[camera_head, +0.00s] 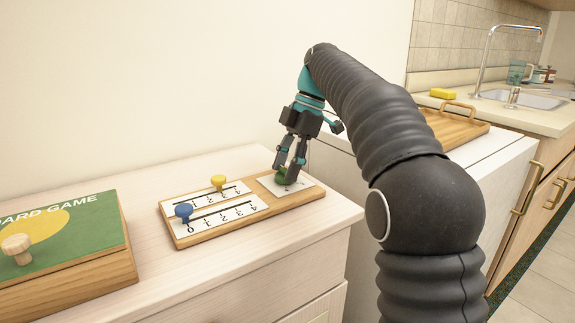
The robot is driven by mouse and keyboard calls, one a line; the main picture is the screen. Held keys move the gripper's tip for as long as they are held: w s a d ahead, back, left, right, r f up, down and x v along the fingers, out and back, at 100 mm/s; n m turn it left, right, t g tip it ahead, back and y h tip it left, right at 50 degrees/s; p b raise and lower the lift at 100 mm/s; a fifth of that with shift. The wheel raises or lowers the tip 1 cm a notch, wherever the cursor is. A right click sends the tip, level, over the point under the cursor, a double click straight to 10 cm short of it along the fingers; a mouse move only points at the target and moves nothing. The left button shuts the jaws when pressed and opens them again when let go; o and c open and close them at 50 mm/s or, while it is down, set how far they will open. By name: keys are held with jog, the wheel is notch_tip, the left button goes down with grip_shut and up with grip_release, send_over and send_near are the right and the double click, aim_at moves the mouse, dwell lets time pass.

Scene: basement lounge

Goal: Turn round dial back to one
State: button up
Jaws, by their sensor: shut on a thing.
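The round dial (284,178) is a green knob on a white plate (267,187) at the right end of a wooden scoreboard (228,230). My gripper (290,172) reaches down from above and is shut on the dial. My fingers hide part of the dial, and I cannot read which number it points to. Left of it are two slotted scales with numbers, with a yellow peg (219,182) on the back scale and a blue peg (184,211) near the zero end of the front scale.
The scoreboard lies on a pale wooden cabinet (330,212). A green board game box (75,225) with a wooden knob stands at the left. A wooden tray (452,135), yellow sponge (442,94) and sink (520,98) are behind at the right. A wall rises behind the cabinet.

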jog(key=shift+w+n, duration=0.1)
jog(key=shift+n, duration=0.5)
jog(key=o, duration=1.1)
jog(key=shift+o, duration=0.2)
